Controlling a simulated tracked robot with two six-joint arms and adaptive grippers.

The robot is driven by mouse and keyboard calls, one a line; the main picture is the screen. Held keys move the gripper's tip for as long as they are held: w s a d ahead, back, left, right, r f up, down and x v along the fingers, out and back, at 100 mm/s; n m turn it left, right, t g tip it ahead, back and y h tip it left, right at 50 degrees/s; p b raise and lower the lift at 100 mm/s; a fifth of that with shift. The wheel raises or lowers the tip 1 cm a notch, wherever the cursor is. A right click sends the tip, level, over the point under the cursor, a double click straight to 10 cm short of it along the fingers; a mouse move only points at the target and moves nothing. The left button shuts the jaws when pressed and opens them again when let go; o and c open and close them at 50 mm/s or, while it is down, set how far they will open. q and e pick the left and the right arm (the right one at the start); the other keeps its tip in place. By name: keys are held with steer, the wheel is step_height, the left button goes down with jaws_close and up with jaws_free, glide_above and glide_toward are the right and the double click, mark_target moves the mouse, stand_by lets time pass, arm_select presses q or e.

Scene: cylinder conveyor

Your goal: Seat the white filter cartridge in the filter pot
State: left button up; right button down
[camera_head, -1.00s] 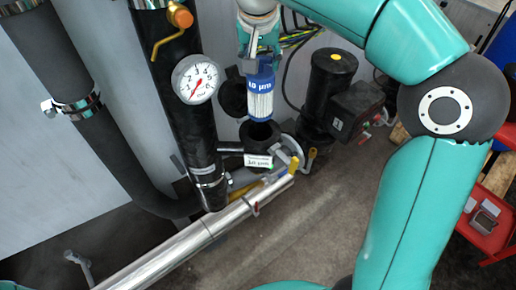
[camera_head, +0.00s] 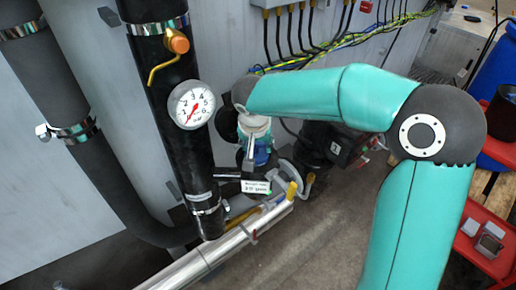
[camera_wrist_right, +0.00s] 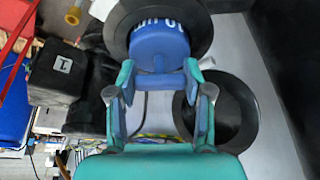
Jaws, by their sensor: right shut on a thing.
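My right gripper (camera_head: 259,150) points down over the filter pot (camera_head: 250,172) and is shut on the blue top of the filter cartridge (camera_head: 263,157). In the right wrist view the gripper's fingers (camera_wrist_right: 160,92) grip the blue cap (camera_wrist_right: 160,48), and the black ring of the pot (camera_wrist_right: 203,40) surrounds the cap. The white body is hidden, apparently down inside the pot; I cannot tell how deep it sits. A round black lid (camera_head: 227,122) stands open beside the pot and also shows in the right wrist view (camera_wrist_right: 237,113). My left gripper is out of view.
A pressure gauge (camera_head: 192,105) on a thick black pipe (camera_head: 160,75) is left of the pot. A black pump (camera_head: 318,140) stands to the right. A silver pipe (camera_head: 215,252) and a yellow-handled valve (camera_head: 292,190) lie in front. Red trays (camera_head: 484,240) are far right.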

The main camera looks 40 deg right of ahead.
steer(key=shift+f, duration=0.85)
steer(key=shift+f, duration=0.15)
steer(key=shift+c, duration=2.4)
jaws_free()
